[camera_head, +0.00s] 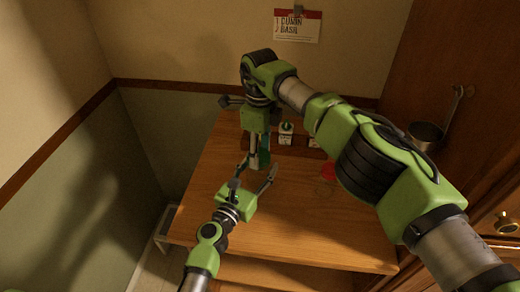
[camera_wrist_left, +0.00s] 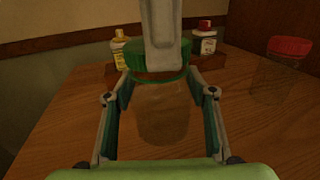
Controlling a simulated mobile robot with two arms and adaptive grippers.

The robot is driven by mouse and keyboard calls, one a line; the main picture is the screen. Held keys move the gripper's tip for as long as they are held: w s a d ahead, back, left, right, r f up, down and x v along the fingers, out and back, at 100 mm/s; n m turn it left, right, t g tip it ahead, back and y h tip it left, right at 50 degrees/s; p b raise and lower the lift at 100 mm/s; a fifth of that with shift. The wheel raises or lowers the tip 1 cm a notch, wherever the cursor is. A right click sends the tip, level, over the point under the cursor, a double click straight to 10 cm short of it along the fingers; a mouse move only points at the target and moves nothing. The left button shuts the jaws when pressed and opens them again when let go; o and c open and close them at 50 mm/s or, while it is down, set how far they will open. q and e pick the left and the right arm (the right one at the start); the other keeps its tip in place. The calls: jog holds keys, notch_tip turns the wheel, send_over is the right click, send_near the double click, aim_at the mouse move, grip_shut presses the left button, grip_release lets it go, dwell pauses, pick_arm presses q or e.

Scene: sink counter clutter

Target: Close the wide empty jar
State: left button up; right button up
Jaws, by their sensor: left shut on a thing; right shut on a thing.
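The wide clear jar (camera_wrist_left: 163,118) stands on the wooden table and looks empty. In the left wrist view it sits between the fingers of my left gripper (camera_head: 258,168), which is shut around its sides. The green lid (camera_wrist_left: 155,56) is at the jar's mouth and looks level; whether it is seated or turned tight I cannot tell. My right gripper (camera_head: 258,150) points down from above and is shut on the lid. Its grey finger also shows in the left wrist view (camera_wrist_left: 162,35) and hides part of the lid. In the head view the grippers mostly hide the jar.
A clear jar with a red lid (camera_wrist_left: 290,46) stands to the right; its lid also shows in the head view (camera_head: 328,169). A yellow-labelled bottle (camera_wrist_left: 120,50) and a red-capped white bottle (camera_wrist_left: 204,40) stand behind in a wooden rack. The table front (camera_head: 310,225) is clear.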

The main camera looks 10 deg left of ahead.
jog(key=shift+f, duration=0.1)
jog(key=m, duration=0.6)
jog(key=shift+s, duration=0.1)
jog(key=m, duration=0.5)
jog(key=shift+a+m, duration=0.15)
jog(key=shift+m, duration=0.15)
jog(key=m, duration=0.5)
jog(key=shift+a, duration=0.1)
jog(key=m, duration=0.6)
jog(key=shift+a, duration=0.1)
jog(key=m, duration=0.3)
jog(key=shift+m, duration=0.4)
jog(key=m, duration=0.3)
jog(key=shift+a+m, duration=0.1)
jog(key=shift+m, duration=0.2)
jog(key=m, duration=0.3)
jog(key=shift+w+m, duration=0.25)
jog(key=shift+m, duration=0.15)
jog(key=m, duration=0.5)
jog(key=shift+w+f, duration=0.1)
